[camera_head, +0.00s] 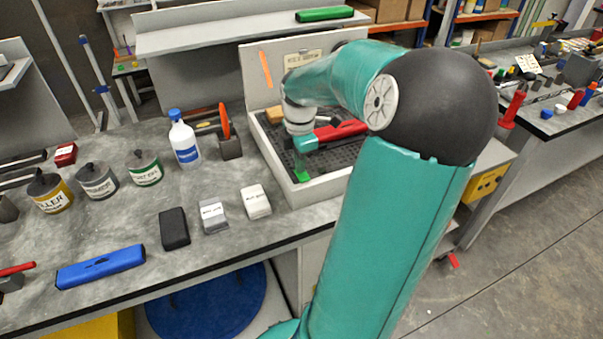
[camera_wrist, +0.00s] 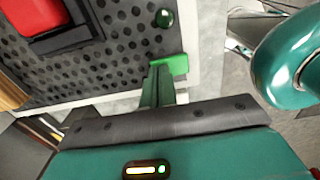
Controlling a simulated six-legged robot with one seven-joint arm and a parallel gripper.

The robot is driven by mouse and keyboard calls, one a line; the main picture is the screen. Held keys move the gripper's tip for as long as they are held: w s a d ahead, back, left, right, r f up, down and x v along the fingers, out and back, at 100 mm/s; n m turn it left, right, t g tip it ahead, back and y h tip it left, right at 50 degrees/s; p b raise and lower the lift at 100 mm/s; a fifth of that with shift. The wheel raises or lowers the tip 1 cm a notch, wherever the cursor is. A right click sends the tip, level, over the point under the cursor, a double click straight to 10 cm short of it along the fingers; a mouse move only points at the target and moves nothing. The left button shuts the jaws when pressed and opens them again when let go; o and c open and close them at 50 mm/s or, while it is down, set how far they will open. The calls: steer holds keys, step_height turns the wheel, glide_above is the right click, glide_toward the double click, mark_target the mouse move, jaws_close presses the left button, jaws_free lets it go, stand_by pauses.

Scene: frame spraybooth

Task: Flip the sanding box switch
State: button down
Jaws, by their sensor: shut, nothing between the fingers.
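The sanding box (camera_head: 300,197) is a pale open box with a black perforated bed and a raised back panel. Its perforated bed (camera_wrist: 110,65) and pale rim fill much of the wrist view. A small dark green round knob (camera_wrist: 164,18) shows near the bed's edge; I cannot tell if it is the switch. My gripper (camera_head: 302,174) points down at the box's near-left inner corner. In the wrist view my gripper (camera_wrist: 168,68) is shut and empty, its green fingertips beside the rim and apart from the knob. Whether they touch the box is unclear.
A red tool (camera_head: 340,131) and a tan block (camera_head: 274,115) lie in the box. On the bench to the left are a white bottle (camera_head: 184,140), several labelled tins, sanding blocks (camera_head: 213,216) and a blue case (camera_head: 100,267). Bare bench lies between them.

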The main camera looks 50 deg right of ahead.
steer(key=shift+f, duration=0.1)
steer(key=shift+r, duration=3.55)
